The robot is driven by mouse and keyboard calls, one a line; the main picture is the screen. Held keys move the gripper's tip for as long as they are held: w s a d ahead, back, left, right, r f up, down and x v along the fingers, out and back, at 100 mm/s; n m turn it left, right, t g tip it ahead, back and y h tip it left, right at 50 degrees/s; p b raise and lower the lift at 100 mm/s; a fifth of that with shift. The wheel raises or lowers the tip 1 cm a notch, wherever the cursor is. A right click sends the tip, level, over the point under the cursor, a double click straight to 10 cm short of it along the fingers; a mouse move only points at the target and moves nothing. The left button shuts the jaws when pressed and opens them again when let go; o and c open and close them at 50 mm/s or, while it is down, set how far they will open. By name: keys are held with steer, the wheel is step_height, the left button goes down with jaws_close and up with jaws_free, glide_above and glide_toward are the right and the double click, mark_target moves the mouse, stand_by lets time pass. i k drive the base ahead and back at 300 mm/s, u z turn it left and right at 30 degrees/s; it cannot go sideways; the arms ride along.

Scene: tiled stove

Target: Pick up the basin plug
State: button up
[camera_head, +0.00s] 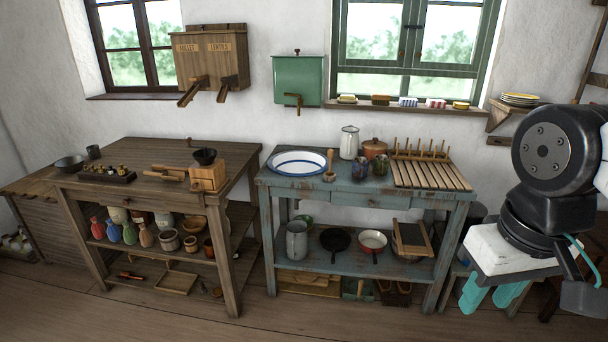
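A white enamel basin (298,162) with a blue rim sits on the left of the blue-grey washstand (340,190). I cannot make out a basin plug for certain. A small wooden item (330,175) stands at the basin's right edge; it is too small to identify. My gripper (487,304) hangs at the right of the picture, right of the washstand and well apart from the basin. Its two teal fingers point down with a gap between them, and nothing shows between them.
A white jug (349,142), a brown pot (375,148), two dark mugs and a wooden drying rack (430,174) crowd the washstand top. Pans (372,242) stand on its shelf. A wooden workbench (150,160) is on the left. The floor (330,318) in front is clear.

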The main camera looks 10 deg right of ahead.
mark_target(329, 152)
steer(key=z, duration=0.1)
steer(key=i, duration=2.2)
steer(key=z, duration=0.35)
